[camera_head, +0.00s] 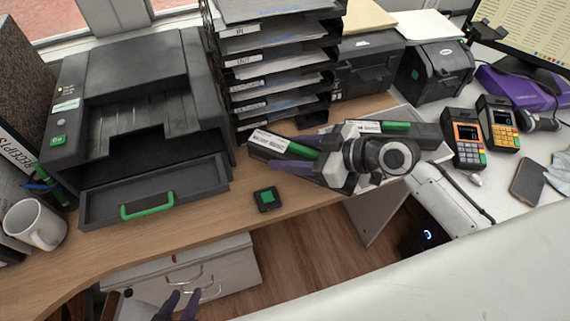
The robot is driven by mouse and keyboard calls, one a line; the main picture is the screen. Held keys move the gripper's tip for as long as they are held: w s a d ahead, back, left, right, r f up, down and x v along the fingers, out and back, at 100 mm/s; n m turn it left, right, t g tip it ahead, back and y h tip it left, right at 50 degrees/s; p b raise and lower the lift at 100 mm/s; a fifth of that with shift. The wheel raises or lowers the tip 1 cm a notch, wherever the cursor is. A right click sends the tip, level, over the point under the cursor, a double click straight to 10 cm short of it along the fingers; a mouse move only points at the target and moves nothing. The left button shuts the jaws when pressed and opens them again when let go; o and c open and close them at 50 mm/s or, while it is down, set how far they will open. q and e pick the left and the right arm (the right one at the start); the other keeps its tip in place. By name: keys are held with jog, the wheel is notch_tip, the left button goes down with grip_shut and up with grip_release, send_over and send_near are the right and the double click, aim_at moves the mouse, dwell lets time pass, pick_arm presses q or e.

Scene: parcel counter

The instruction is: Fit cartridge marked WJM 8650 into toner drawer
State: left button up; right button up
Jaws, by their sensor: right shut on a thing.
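The toner drawer (165,197) is pulled out from the front of the dark printer (135,95), with a green handle (147,205); its inside looks empty. A dark cartridge (262,153) with a white label and green strip is in my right gripper (296,154), whose purple fingers are shut around it, right of the drawer. A second similar cartridge (428,134) lies behind my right wrist, partly hidden by it. Both labels are too small to read surely. My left gripper (181,303) is open and empty at the bottom edge, below the counter's front edge.
A small black block with a green top (266,199) lies on the counter between drawer and held cartridge. A paper rack (275,75) stands behind. A mug (35,225) stands at left. Card terminals (465,138) and a phone (528,181) are at right. Bare counter lies before the drawer.

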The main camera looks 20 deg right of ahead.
jog(key=shift+f, duration=2.1)
jog(key=shift+f+b, duration=0.2)
jog(key=shift+b, duration=0.2)
jog(key=o, duration=1.1)
jog(key=shift+o, duration=0.2)
